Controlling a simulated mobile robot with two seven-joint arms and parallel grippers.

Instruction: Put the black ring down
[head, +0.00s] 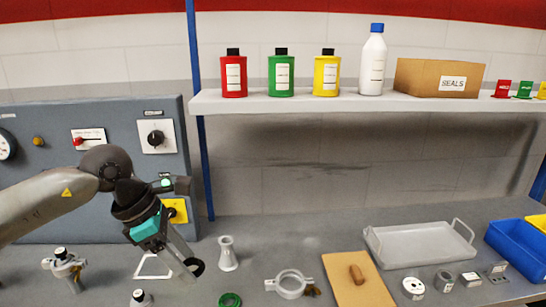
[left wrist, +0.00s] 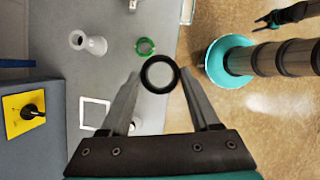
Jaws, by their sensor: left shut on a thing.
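The black ring (left wrist: 160,58) is pinched between the fingertips of my left gripper (left wrist: 160,74) in the left wrist view. In the head view the black ring (head: 202,269) shows at the tips of my left gripper (head: 191,266), which points down to the right. The ring appears held above the grey bench (head: 240,288), but its exact height is hard to tell. A dark, pronged shape at the upper right of the left wrist view seems to be my right gripper (left wrist: 268,19). It is too small to tell its state.
A green ring (head: 230,300) and a pale flared fitting (head: 227,254) stand near the held ring. A white square frame (head: 154,266) lies to its left. A clamp (head: 289,284), a wooden board (head: 352,285) and a grey tray (head: 420,245) lie to the right.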

